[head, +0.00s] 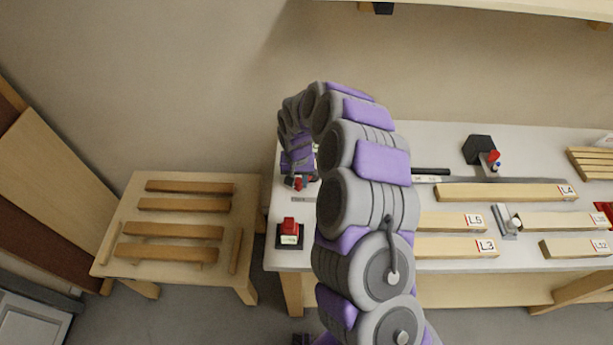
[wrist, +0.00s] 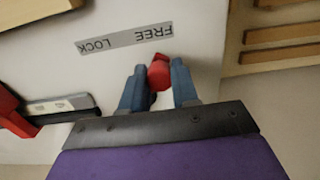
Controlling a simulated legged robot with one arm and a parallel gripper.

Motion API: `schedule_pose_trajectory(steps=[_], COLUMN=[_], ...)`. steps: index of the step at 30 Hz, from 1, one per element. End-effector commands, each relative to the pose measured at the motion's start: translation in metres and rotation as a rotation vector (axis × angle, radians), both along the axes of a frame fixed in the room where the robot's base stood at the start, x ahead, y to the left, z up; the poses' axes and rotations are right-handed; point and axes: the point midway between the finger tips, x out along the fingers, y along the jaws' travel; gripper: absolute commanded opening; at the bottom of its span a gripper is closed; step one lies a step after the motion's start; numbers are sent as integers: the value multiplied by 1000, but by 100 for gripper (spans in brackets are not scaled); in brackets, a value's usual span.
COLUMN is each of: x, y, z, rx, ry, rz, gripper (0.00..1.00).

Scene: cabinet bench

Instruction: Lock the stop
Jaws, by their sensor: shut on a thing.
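A red knob (wrist: 158,72) stands between the two blue fingers of my gripper (wrist: 157,84), which is shut on it. The knob is beside the FREE end of a grey label strip (wrist: 125,38) that reads FREE and LOCK, upside down in the wrist view. The LOCK end lies further left there. In the head view my gripper (head: 298,176) is over the bench's left end, with the red knob (head: 298,184) just showing below it. The label (head: 303,199) is small there. The stop's body is mostly hidden by my gripper and arm.
A red block on a dark base (head: 289,228) stands at the bench's front left. Several labelled wooden bars lie right, including L4 (head: 507,193). A black block (head: 478,149) stands behind. A low wooden table with slats (head: 182,188) is left, across a gap.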

Motion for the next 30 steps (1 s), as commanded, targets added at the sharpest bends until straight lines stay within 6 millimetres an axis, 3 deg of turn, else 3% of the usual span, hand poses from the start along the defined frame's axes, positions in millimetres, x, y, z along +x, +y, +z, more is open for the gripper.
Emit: schedule_pose_trajectory(steps=[15,30], x=[-10,-11], y=[-19,-24], z=[1,0], rx=[3,1], ry=[0,0], rz=[-2,-1], gripper=[21,21])
